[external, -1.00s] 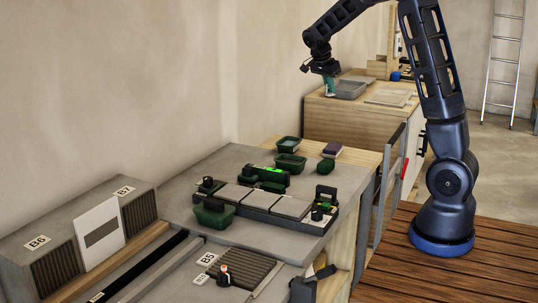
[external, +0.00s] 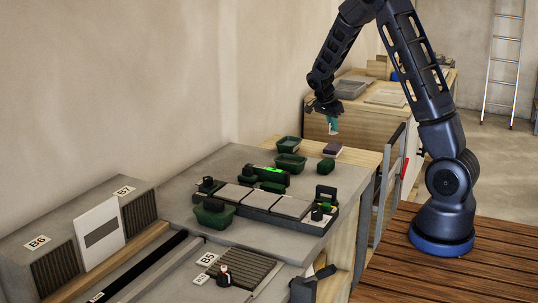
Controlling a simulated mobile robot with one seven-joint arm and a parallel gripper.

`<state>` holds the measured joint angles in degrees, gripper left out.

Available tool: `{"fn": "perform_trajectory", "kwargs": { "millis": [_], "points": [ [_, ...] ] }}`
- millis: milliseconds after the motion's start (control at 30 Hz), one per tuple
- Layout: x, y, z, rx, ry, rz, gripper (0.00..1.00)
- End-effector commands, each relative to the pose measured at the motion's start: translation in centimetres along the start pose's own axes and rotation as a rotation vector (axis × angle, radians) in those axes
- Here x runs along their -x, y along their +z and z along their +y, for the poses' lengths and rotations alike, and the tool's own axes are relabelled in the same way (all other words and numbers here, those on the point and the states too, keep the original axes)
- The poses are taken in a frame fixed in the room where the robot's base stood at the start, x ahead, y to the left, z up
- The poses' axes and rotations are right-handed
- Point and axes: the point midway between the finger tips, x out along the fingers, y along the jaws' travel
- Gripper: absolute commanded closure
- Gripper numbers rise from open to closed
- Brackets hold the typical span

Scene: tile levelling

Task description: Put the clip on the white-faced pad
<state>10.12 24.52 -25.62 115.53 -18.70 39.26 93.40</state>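My gripper (external: 331,124) hangs in the air, pointing down, above the near worktop's far right corner. A small teal piece shows at its tip. I cannot tell whether this is the fingers or a held clip, nor whether the fingers are open. A purple block with a pale lower layer (external: 332,149) lies below the gripper, at the wooden edge of the worktop; a gap separates them. It may be the white-faced pad, but no clear white top face shows. A small dark green block (external: 326,164) lies just nearer. I cannot make out a separate clip.
Two dark green trays (external: 289,145) (external: 290,163) stand left of the blocks. A rack with several grey tiles (external: 260,199) and a green level (external: 269,173) are nearer. A grey tray (external: 350,89) stands on the far cabinet.

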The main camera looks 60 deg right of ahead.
Motion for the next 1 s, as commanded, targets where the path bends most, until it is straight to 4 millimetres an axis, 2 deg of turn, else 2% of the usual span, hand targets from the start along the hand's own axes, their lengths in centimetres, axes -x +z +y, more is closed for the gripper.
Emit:
{"fn": "perform_trajectory", "kwargs": {
  "millis": [167, 467, 867, 1000],
  "points": [
    [-0.8, 0.3, 0.1, 0.000, 0.002, 0.000, 1.00],
    [-4.2, 1.7, 0.1, 0.000, 0.003, 0.001, 1.00],
    [-4.6, 1.9, 0.0, 0.000, 0.001, 0.000, 1.00],
    [-4.6, 1.9, 0.0, 0.000, 0.001, 0.000, 0.75]
  ]
}}
